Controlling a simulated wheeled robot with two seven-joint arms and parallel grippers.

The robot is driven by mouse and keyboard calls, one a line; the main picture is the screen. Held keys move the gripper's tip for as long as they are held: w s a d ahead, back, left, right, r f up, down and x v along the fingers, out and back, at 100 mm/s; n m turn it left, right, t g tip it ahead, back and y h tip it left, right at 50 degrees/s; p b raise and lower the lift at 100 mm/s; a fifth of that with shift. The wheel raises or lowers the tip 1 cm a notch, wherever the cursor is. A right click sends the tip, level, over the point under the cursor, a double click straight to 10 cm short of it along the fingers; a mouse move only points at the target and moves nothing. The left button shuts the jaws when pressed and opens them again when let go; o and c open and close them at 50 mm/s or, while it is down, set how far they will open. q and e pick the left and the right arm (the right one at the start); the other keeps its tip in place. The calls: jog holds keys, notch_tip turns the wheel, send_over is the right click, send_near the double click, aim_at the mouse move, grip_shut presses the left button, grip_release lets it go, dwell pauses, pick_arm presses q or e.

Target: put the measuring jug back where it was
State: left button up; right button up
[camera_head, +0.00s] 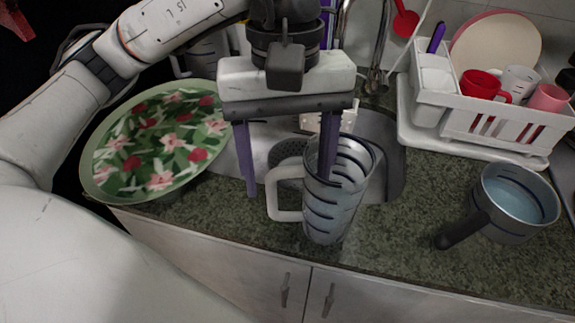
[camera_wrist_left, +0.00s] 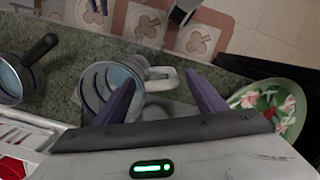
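The measuring jug (camera_head: 340,205) is grey and see-through with dark marks. It stands upright at the counter's front edge, in front of the sink, its handle (camera_head: 283,194) toward the left. My left gripper (camera_head: 288,187) is open above it, fingers pointing down. One finger overlaps the jug's mouth and seems to reach inside its wall; the other is out beyond the handle. In the left wrist view the jug (camera_wrist_left: 98,88) shows with its handle (camera_wrist_left: 161,78) between the spread fingertips (camera_wrist_left: 160,80). Contact is not clear. My right gripper is not in view.
A floral plate (camera_head: 160,140) lies left of the sink (camera_head: 390,150). A saucepan (camera_head: 515,195) with bluish contents stands at right, its handle toward the jug. A white dish rack (camera_head: 500,128) with cups and plates stands behind it. Counter between jug and saucepan is clear.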

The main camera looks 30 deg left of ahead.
pick_arm(q)
jog(key=shift+r, duration=0.4)
notch_tip(320, 180, up, 11)
jog(key=w+p, duration=0.1)
jog(key=p, duration=0.1)
jog(key=shift+a+r, duration=0.2)
jog(key=shift+a, duration=0.2)
